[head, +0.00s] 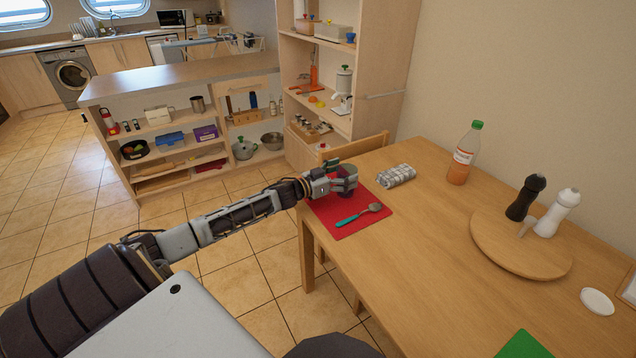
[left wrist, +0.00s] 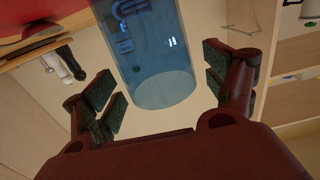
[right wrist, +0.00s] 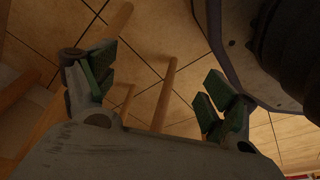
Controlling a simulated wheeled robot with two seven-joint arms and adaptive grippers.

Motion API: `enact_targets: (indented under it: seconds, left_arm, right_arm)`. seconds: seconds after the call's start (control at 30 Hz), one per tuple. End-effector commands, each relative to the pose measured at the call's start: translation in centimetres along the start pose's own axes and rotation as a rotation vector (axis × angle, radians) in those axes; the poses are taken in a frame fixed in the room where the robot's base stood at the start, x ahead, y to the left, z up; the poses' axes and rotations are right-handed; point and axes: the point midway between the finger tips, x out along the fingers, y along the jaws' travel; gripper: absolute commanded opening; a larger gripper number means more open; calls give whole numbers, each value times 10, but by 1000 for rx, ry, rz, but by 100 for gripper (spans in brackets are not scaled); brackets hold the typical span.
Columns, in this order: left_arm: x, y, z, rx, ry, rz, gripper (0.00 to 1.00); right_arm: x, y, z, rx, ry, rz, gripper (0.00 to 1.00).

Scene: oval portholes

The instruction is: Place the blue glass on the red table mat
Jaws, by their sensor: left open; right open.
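The blue glass (left wrist: 160,60) is see-through and stands between the fingers of my left gripper (left wrist: 158,88), which are open with gaps on both sides. In the head view my left gripper (head: 345,182) is over the far part of the red table mat (head: 345,228), and mostly hides the glass, whose rim (head: 350,168) shows behind the fingers. The red mat also shows at the top left of the left wrist view (left wrist: 25,20). I cannot tell whether the glass base touches the mat. My right gripper (right wrist: 155,95) is open and empty, low beside table legs.
A teal-handled utensil (head: 358,214) lies on the mat. A rolled cloth (head: 396,176), a bottle (head: 464,158) and a round wooden board (head: 515,248) with black (head: 525,198) and white (head: 556,213) mills stand to the right. The table's middle is clear.

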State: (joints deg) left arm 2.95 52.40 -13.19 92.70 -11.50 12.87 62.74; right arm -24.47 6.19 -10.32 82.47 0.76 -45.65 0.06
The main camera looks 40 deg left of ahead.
Motion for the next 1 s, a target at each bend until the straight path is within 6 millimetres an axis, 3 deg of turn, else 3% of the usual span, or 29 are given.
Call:
enact_targets:
  seconds: [1.0]
  left_arm:
    - [-60,1,0,-1,-1,1,85]
  right_arm:
    - [16,10,10,0,19,14,85]
